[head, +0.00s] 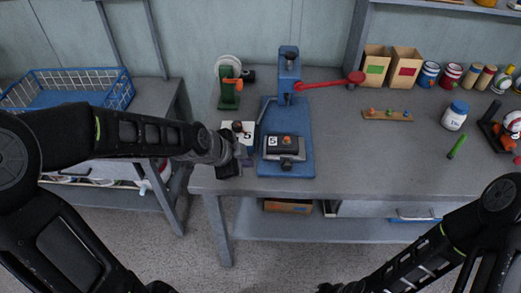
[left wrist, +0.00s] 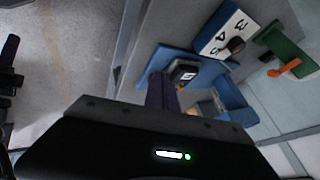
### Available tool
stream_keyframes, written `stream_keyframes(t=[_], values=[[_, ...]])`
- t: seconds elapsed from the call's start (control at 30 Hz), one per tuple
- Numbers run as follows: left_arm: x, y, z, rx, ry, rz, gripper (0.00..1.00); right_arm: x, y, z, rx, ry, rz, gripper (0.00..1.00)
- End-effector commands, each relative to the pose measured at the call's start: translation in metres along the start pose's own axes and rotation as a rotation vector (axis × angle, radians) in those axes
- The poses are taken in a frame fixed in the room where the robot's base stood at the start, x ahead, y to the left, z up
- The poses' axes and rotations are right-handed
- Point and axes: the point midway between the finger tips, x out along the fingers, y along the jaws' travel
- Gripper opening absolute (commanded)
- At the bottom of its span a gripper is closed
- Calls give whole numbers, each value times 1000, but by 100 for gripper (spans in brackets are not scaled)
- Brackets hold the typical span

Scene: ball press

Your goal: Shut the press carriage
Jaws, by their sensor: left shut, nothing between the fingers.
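The blue press (head: 289,75) stands on the grey bench, with a red lever reaching right. Its dark carriage (head: 284,147) sits on the front part of the blue base plate (head: 296,115), in front of the column. The carriage carries a white number label and a small orange piece. My left gripper (head: 246,160) is shut and empty, just left of the carriage near the bench's front edge; contact cannot be told. In the left wrist view its fingers (left wrist: 162,92) point toward the carriage (left wrist: 184,72). My right gripper is barely visible at the bottom edge.
A white numbered block (head: 240,132) stands right behind my left gripper. A green stand (head: 229,92) is behind it. The red lever handle (head: 355,77) reaches over the bench to the right. The bench right of the base is clear near the front.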

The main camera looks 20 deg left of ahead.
Motion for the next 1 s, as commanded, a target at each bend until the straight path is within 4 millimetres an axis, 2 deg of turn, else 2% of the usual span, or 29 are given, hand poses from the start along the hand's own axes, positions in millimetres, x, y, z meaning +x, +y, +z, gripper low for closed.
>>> stream_keyframes(t=[0.37, 0.57, 0.77, 1.0], values=[[0, 1, 0, 47, 0, 2, 0, 0, 0, 0, 0, 0, 0, 0], [8, 2, 1, 46, 2, 2, 0, 8, 2, -1, -1, 1, -2, 0], [31, 4, 3, 47, 2, 3, 0, 30, 9, -3, -5, 6, -8, 0], [79, 5, 2, 50, 4, 4, 0, 68, 24, -4, -6, 9, -8, 0]])
